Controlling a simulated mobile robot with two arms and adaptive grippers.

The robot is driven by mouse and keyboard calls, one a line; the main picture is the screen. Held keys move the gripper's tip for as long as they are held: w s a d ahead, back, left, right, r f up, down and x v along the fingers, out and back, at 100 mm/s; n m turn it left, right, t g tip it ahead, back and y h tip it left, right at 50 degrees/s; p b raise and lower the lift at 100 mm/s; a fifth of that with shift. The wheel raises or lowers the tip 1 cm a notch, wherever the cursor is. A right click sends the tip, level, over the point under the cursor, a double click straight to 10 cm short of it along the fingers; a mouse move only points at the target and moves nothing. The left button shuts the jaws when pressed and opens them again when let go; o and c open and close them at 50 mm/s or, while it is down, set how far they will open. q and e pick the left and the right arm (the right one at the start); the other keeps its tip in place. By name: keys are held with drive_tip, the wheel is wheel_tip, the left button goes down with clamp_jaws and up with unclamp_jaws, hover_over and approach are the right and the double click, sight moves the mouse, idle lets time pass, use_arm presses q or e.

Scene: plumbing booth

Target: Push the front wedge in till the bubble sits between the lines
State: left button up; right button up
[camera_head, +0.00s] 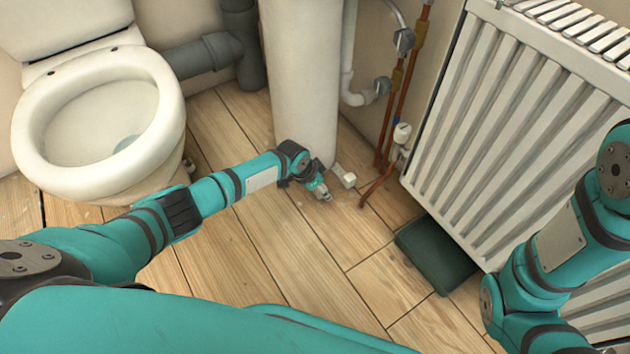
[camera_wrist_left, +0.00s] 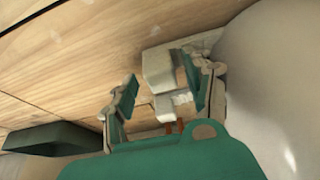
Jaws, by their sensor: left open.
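My left gripper (camera_head: 322,192) is low over the floor at the foot of the white pedestal (camera_head: 303,75). In the left wrist view its two fingers (camera_wrist_left: 158,84) are spread. A small pale block (camera_head: 344,175) sits on the floor beside the pedestal, just right of the gripper; I take it for the front wedge, though I cannot be sure. In the left wrist view a pale block (camera_wrist_left: 158,68) shows between the fingers, nearer the right one; contact is unclear. No bubble or lines can be made out. My right gripper is out of view.
A toilet (camera_head: 100,105) stands at the left. A white radiator (camera_head: 520,110) stands at the right, with copper pipes (camera_head: 385,150) and a white valve (camera_head: 402,132) at its left side. A dark green box (camera_head: 436,252) lies below it. The wood floor in front is clear.

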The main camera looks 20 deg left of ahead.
use_arm(q)
drive_tip(key=v, duration=1.1)
drive_tip(key=shift+s+r, duration=0.15)
drive_tip(key=shift+r, duration=0.05)
drive_tip(key=shift+a, duration=0.1)
